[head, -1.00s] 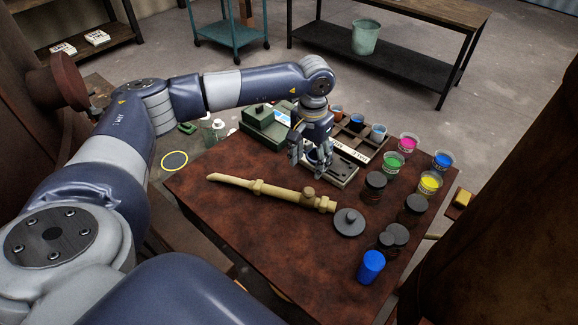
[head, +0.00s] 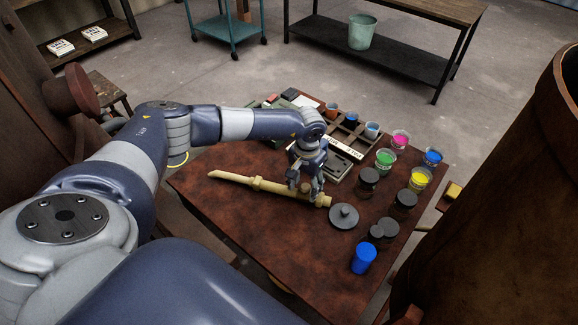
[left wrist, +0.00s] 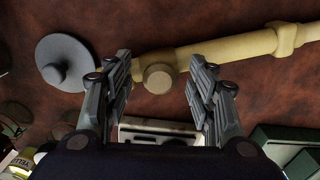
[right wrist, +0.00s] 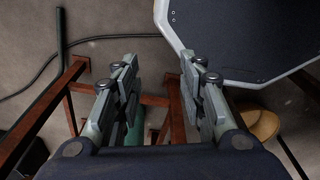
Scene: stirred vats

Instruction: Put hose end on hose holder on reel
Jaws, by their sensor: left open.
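No reel or hose holder can be made out, and no hose end is recognizable. A tan pipe-like piece with a round knob (head: 245,182) lies on the brown table; it also shows in the left wrist view (left wrist: 235,48). My left gripper (head: 305,190) is open above its right end. In the left wrist view the fingers (left wrist: 160,78) stand apart, one to each side of the knob, with no clear contact. My right gripper (right wrist: 158,65) is open and empty. A thin dark hose or cable (right wrist: 115,37) lies on the floor in the right wrist view.
On the table (head: 265,240) are a grey lid (head: 344,216), dark jars (head: 404,200), a blue cup (head: 364,258) and open paint cups (head: 385,158). A large rusty vat (head: 520,200) stands at right. A pale-edged panel (right wrist: 240,35) and red-brown frame (right wrist: 70,110) are near my right gripper.

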